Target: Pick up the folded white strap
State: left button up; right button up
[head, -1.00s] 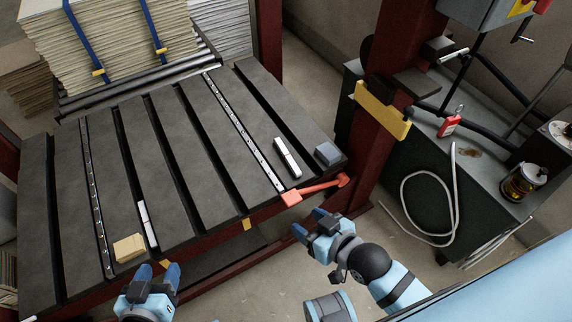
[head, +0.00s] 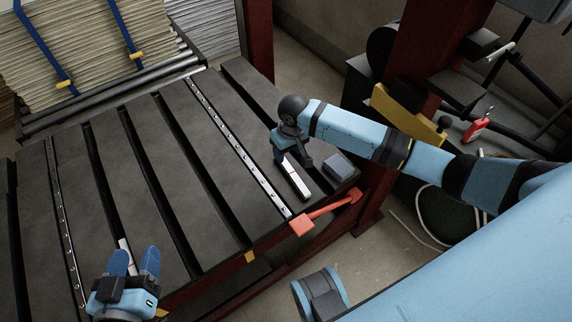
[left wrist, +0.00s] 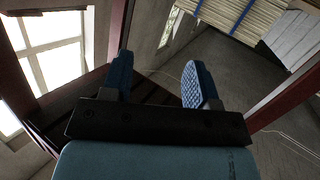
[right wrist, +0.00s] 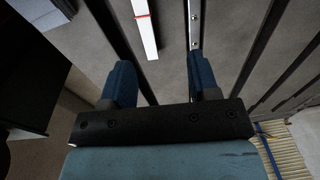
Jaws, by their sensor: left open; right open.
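A slim white folded strap with a red band lies flat on the dark slatted table, near its right end (head: 296,181). In the right wrist view the white strap (right wrist: 150,35) lies ahead of the fingertips, roughly in line with the gap between them. My right gripper (head: 291,158) is open and empty above the strap's far end, apart from it. A second similar white strap (head: 124,244) lies at the table's front left, partly hidden behind my left gripper. My left gripper (head: 135,260) is open and empty in the head view's lower left.
A grey block (head: 341,166) sits right of the strap, and a red-orange handle (head: 325,211) runs along the table's front edge. Perforated metal strips (head: 235,140) and dark grooves cross the table (head: 190,130). Strapped sheet stacks (head: 80,50) stand behind. The table's middle is clear.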

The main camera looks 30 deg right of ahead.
jog(key=w+d, duration=0.1)
jog(key=d, duration=0.1)
jog(key=b, duration=0.3)
send_over(291, 170)
jog(key=shift+g+h, duration=0.3)
jog(key=shift+g, duration=0.1)
notch_tip(291, 170, down, 7)
jog(key=shift+w+d+r, duration=0.1)
jog(key=shift+r, duration=0.05)
jog(key=shift+f+b, duration=0.35)
jog(key=shift+f, duration=0.35)
notch_tip(291, 170, down, 5)
jog(key=b, duration=0.2)
jog(key=shift+r+b, duration=0.2)
jog(key=shift+b, duration=0.1)
pick_arm(q)
jog(key=d+r+h, duration=0.1)
jog(key=d+r+t+h, duration=0.1)
jog(key=w+r+t+h, duration=0.1)
jog(key=r, duration=0.1)
jog(key=shift+d, duration=0.4)
pick_arm(e)
jog(key=shift+c, duration=0.2)
jog(key=c, duration=1)
